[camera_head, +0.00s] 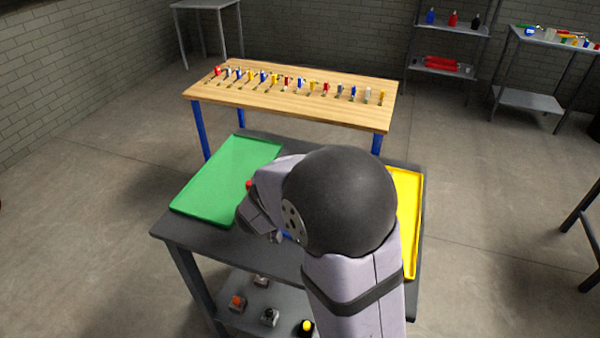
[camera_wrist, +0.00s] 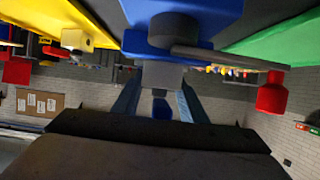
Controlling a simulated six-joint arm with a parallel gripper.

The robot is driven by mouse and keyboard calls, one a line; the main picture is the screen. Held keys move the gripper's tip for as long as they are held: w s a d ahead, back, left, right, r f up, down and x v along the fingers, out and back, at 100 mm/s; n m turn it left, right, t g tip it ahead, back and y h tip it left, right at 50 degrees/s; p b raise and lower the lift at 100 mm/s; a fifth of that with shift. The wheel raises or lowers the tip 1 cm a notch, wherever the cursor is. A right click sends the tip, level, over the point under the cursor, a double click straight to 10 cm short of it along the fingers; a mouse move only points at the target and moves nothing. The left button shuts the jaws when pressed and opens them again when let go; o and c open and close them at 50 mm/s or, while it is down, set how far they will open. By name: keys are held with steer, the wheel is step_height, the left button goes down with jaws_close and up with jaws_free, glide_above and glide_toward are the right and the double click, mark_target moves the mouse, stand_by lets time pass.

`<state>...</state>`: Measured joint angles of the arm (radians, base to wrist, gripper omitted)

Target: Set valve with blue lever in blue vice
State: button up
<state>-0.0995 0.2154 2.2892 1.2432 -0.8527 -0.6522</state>
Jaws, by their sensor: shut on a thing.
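In the wrist view, which looks upside down, my gripper (camera_wrist: 158,104) is shut on the valve, whose grey body (camera_wrist: 162,76) shows between the fingers. A blue part (camera_wrist: 162,108), seemingly its lever, also shows between them. The blue vice (camera_wrist: 140,12) fills the top middle, with a dark round screw and a grey bar in front. The valve is close to the vice; I cannot tell whether they touch. In the head view my arm hides the gripper and valve, and only a small blue bit (camera_head: 288,237) shows beside it.
A green tray (camera_head: 215,190) lies left and a yellow tray (camera_head: 417,215) right on the dark work table (camera_head: 195,235). Behind, a wooden table (camera_head: 290,97) holds a row of valves with coloured levers. The wrist view shows red blocks (camera_wrist: 272,92) and a yellow block (camera_wrist: 76,40) near the vice.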

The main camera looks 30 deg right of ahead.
steer(key=shift+f+b, duration=0.4)
steer(key=shift+f, duration=0.25)
stand_by(0.4)
steer(key=o, duration=1.5)
steer(key=shift+f, duration=0.15)
steer(key=shift+s+a, duration=0.1)
steer(key=shift+p+v, duration=0.6)
steer(key=shift+v, duration=3)
